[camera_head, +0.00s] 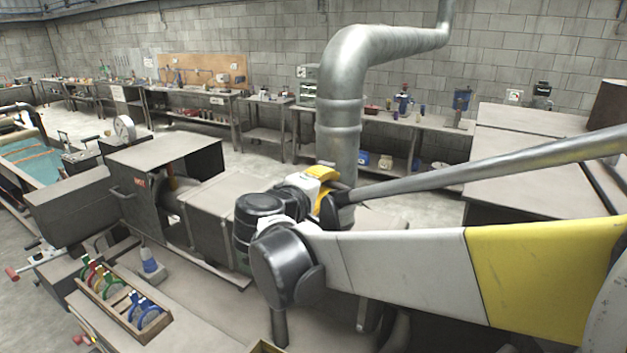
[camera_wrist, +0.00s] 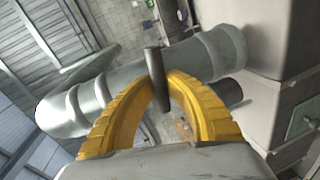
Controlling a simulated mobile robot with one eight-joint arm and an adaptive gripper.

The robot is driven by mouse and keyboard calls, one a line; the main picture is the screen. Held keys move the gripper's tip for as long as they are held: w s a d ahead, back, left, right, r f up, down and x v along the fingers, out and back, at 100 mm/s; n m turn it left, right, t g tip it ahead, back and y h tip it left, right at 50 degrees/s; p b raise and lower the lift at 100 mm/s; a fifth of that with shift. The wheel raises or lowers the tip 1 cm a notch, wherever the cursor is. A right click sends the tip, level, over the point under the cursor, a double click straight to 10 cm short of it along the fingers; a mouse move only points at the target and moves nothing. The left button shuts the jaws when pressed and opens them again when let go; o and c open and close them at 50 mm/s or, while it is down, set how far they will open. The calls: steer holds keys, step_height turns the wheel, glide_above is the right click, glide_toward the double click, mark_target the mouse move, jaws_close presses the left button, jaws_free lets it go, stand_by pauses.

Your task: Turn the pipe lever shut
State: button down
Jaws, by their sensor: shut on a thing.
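The pipe (camera_head: 339,120) is a thick grey metal duct that rises from the machine and bends right towards the wall. It also crosses the wrist view (camera_wrist: 130,85). The lever (camera_wrist: 156,66) is a short dark grey bar, seen in the wrist view in front of the pipe. My gripper (camera_wrist: 160,82) has two curved yellow fingers, with their tips closed on the lever from both sides. In the head view my gripper (camera_head: 325,184) is beside the pipe's lower end. My arm and wrist hide the lever there.
A grey machine housing (camera_head: 215,205) stands left of my gripper. A wooden tray (camera_head: 122,308) of coloured tools lies on the bench at lower left. A large grey cabinet (camera_head: 530,150) is on the right. Workbenches (camera_head: 190,95) line the back wall, with open floor before them.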

steer(key=shift+r+n, duration=0.25)
steer(key=shift+n, duration=0.55)
steer(key=c, duration=1.4)
jaws_free()
steer(key=shift+s, duration=0.1)
steer(key=v, duration=1.2)
steer(key=shift+a, duration=0.15)
